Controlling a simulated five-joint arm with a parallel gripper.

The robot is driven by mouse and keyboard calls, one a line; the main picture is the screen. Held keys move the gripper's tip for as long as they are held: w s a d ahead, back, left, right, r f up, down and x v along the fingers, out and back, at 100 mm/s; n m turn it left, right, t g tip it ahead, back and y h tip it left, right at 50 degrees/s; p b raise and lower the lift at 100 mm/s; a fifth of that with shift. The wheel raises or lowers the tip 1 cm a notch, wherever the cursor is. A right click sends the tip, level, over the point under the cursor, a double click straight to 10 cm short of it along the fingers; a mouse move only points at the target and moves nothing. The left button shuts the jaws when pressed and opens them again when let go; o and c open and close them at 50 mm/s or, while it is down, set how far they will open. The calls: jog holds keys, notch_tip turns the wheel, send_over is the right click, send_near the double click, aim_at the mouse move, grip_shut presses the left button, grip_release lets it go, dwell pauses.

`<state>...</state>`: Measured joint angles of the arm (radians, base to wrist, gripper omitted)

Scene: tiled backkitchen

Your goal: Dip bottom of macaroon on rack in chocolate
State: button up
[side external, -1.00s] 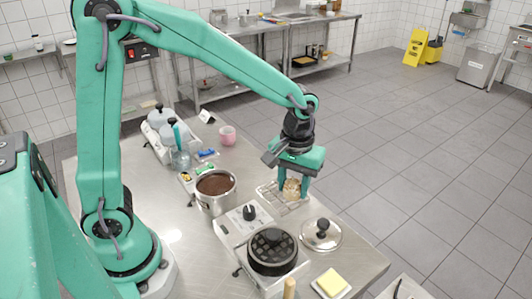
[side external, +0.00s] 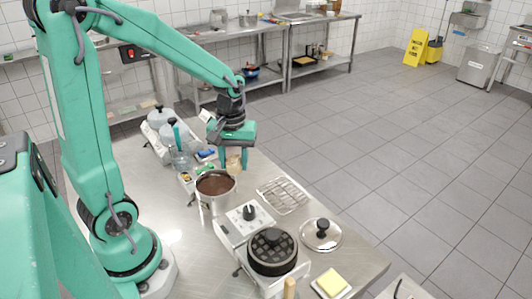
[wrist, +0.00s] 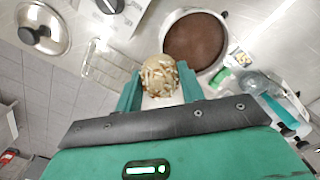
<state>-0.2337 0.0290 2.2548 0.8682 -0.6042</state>
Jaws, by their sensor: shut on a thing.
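My gripper (side external: 235,160) is shut on the macaroon (side external: 234,165), a pale tan lump with light flecks. In the wrist view the macaroon (wrist: 159,76) sits between the two green fingers (wrist: 157,92). In the side view it is raised, close beside the far rim of the chocolate pot and apart from the rack. The pot (side external: 217,204) is steel and holds dark brown chocolate (side external: 215,185); the chocolate (wrist: 195,41) lies just right of the macaroon in the wrist view. The wire rack (side external: 284,195) shows no macaroon on it. The macaroon's underside is hidden.
A white hot plate unit with a knob (side external: 249,212) and a black waffle-like plate (side external: 271,250) stand in front of the pot.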

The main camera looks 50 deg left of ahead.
jog(key=shift+n, duration=0.8)
jog(key=s+a, duration=0.4)
jog(key=shift+a+f, duration=0.15)
jog(key=shift+f, duration=0.05)
jog(key=shift+f, duration=0.2)
jog(key=shift+f, duration=3.35)
jog(key=shift+r, duration=0.15)
jog(key=shift+r, duration=2.85)
jog(key=shift+w, duration=0.1)
